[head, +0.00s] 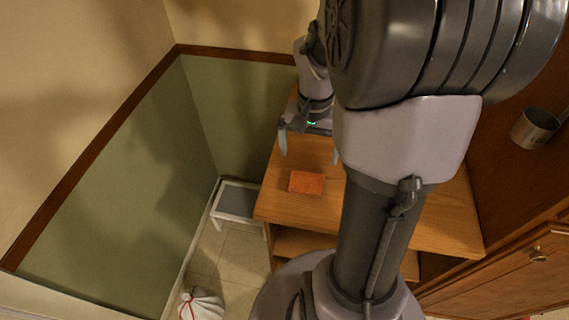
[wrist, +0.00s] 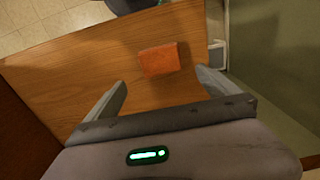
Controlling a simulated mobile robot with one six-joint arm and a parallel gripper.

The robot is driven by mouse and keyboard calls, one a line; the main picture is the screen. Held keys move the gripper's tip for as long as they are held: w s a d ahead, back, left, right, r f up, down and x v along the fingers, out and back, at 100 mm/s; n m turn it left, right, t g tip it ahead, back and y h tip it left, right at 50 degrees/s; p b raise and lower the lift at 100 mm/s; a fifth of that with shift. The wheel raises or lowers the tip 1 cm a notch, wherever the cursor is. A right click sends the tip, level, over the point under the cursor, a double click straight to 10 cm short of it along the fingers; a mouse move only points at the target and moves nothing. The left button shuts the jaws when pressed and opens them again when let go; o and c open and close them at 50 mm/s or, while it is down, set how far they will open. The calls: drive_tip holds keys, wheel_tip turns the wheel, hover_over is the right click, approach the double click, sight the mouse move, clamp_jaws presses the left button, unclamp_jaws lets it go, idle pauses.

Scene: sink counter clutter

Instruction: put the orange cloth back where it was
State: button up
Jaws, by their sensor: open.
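The orange cloth (head: 306,182) lies folded into a small rectangle on the wooden counter (head: 420,227), near its left side in the head view. In the wrist view the cloth (wrist: 159,59) lies flat on the wood, beyond the fingertips and roughly between their lines. My gripper (head: 309,150) is open and empty, over the counter on the far side of the cloth. The wrist view shows its two fingers (wrist: 160,84) spread wide, with a gap of bare wood between them and the cloth. My arm hides part of the counter's middle in the head view.
A metal cup-like container (head: 534,128) is at the right by the wooden wall. A low grey-topped stool (head: 236,200) stands left of the counter, and a white tied bag (head: 200,304) lies on the floor. Green walls close off the left and back. Wood around the cloth is clear.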

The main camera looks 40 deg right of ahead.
drive_tip(key=a+r+n+t, duration=0.2)
drive_tip(key=a+r+t, duration=0.1)
drive_tip(key=a+r, duration=0.65)
drive_tip(key=s+a+r+n+t+y, duration=0.1)
drive_tip(key=s+a+n, duration=0.15)
drive_tip(key=a, duration=0.45)
drive_tip(key=s+a+r+n+t+y, duration=0.1)
drive_tip(key=s+a+r+t, duration=0.1)
drive_tip(key=s+a, duration=0.35)
wheel_tip(320, 180, down, 6)
drive_tip(key=w+a+b, duration=0.1)
drive_tip(key=b, duration=0.4)
drive_tip(key=shift+a+b, duration=0.35)
